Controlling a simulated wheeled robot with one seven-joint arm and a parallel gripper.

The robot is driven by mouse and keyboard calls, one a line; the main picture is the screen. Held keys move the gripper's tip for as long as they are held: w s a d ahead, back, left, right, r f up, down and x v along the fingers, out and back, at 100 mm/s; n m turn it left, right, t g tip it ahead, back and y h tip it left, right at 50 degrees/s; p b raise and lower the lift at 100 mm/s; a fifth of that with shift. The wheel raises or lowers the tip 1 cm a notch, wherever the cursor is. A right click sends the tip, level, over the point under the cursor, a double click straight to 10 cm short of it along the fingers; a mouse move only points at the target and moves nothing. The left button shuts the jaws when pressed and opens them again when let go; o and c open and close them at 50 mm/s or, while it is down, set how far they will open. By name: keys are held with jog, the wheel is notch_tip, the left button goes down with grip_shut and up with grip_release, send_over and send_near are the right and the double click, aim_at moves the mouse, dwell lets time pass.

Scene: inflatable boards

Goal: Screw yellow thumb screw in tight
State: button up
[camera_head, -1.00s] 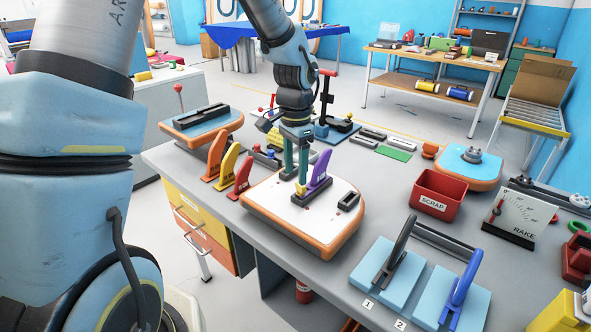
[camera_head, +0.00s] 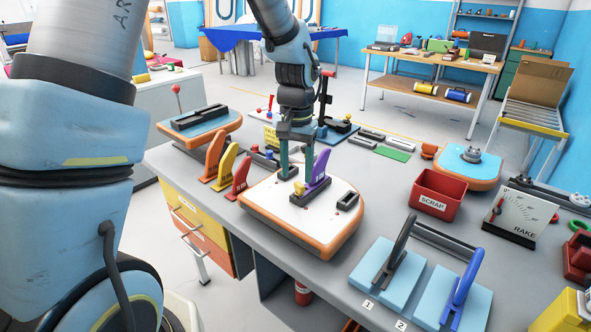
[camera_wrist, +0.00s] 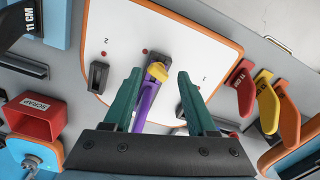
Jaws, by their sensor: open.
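The yellow thumb screw (camera_head: 299,188) sits at the near end of the black fin box (camera_head: 313,194) that holds the upright purple fin (camera_head: 319,167). In the wrist view the yellow screw (camera_wrist: 157,71) shows at the end of the purple fin (camera_wrist: 147,103). I cannot tell how deep its thread sits. My gripper (camera_head: 297,172) points down over the board with its teal fingers apart. In the wrist view my gripper (camera_wrist: 160,75) has one finger on each side of the screw and fin, with visible gaps. The far finger is partly hidden by the fin in the head view.
The white board (camera_head: 268,203) with orange edge carries an empty black box (camera_head: 348,200). Red (camera_head: 239,180), yellow and orange fins stand to its left. A red scrap bin (camera_head: 437,193) and two light blue pads (camera_head: 388,283) lie to the right.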

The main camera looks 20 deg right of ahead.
jog(key=shift+n, duration=0.7)
jog(key=n, duration=0.4)
jog(key=shift+s+d, duration=0.2)
jog(key=shift+d, duration=0.05)
jog(key=n, duration=0.1)
jog(key=n+p, duration=0.1)
jog(key=shift+s+d+r+n, duration=0.1)
jog(key=shift+d+n, duration=0.1)
jog(key=shift+n, duration=0.8)
jog(key=shift+p, duration=0.35)
jog(key=shift+d+n+p, duration=0.1)
jog(key=shift+n+p, duration=0.25)
jog(key=shift+n, duration=0.55)
